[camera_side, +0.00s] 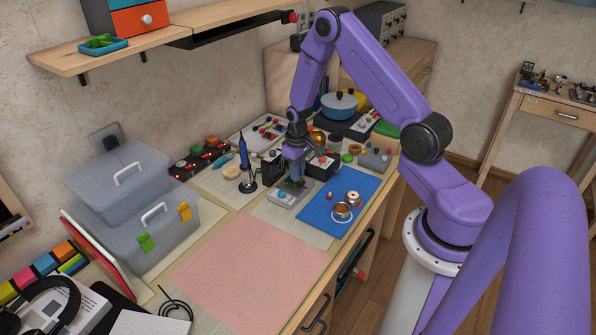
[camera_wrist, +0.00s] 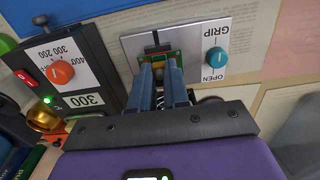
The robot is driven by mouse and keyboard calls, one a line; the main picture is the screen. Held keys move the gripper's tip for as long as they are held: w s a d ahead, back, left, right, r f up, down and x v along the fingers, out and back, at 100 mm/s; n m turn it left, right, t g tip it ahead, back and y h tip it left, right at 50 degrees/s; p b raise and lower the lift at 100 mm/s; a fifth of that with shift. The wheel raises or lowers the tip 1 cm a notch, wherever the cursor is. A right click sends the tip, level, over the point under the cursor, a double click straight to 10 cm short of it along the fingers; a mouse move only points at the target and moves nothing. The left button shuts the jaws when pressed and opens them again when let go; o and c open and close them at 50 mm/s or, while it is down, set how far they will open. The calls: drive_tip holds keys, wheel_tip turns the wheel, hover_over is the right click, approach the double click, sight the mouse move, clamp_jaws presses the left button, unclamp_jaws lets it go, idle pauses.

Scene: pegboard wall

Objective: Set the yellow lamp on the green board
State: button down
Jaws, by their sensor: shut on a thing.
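A small green board (camera_wrist: 178,62) sits in the grey holder (camera_wrist: 195,43), which has a blue knob and the words GRIP and OPEN. In the side view the holder (camera_side: 276,190) lies at the left of the blue mat. My gripper (camera_wrist: 159,67) is over the board, with its fingers close together and pointing at it. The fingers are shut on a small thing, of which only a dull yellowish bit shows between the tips. I take it for the yellow lamp. Its legs are hidden, and I cannot tell whether it touches the board. In the side view my gripper (camera_side: 295,180) hides most of the board.
A black station (camera_wrist: 75,75) with a red knob stands close beside the holder. A blue soldering iron (camera_side: 243,150) stands upright to the left. Two small cups (camera_side: 342,213) are on the blue mat (camera_side: 318,213). The pink mat (camera_side: 250,270) in front is clear.

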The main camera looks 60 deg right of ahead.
drive_tip(key=shift+s+a+f, duration=0.1)
drive_tip(key=shift+f, duration=1.1)
drive_tip(key=c, duration=1.1)
unclamp_jaws()
drive_tip(key=shift+r, duration=0.1)
drive_tip(key=shift+o, duration=0.3)
drive_tip(key=shift+r, duration=2.85)
